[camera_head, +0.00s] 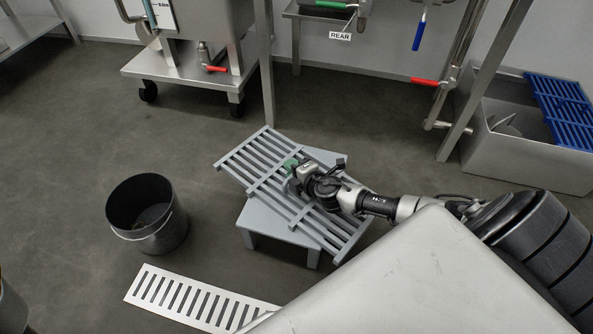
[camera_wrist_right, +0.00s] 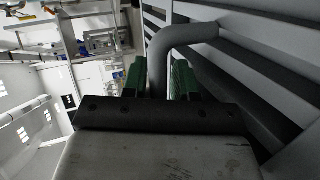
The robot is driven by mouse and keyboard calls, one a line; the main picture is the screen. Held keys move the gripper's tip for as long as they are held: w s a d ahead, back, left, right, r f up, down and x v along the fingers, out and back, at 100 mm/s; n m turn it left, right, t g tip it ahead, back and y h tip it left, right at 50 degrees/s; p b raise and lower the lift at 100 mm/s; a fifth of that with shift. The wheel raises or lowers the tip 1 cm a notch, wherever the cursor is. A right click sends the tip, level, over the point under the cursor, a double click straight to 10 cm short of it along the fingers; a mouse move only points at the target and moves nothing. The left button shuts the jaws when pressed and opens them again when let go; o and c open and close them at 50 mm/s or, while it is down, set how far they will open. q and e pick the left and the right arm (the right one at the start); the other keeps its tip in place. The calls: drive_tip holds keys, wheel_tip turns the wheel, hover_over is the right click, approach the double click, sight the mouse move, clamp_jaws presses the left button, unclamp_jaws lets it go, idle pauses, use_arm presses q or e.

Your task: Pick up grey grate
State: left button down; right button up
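The grey grate (camera_head: 262,152) is a long slatted panel lying across a grey stool (camera_head: 262,222) in the head view. Its ends overhang the stool. My right gripper (camera_head: 291,165) is at the grate's upper middle, its arm coming in from the right and covering part of the slats. In the right wrist view, the green fingers (camera_wrist_right: 160,80) stand on both sides of a bent grey handle (camera_wrist_right: 183,35) and appear closed against it. The grate's slats (camera_wrist_right: 240,70) show to the right there. My left gripper is not in view.
A black bucket (camera_head: 147,215) stands left of the stool. A pale slotted plate (camera_head: 195,298) lies on the floor in front. A grey bin with a blue grate (camera_head: 560,108) is at right. A wheeled tank cart (camera_head: 190,75) stands behind.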

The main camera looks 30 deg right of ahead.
clamp_jaws()
drive_tip(key=shift+a+r, duration=0.1)
drive_tip(key=shift+r, duration=0.05)
idle(0.4)
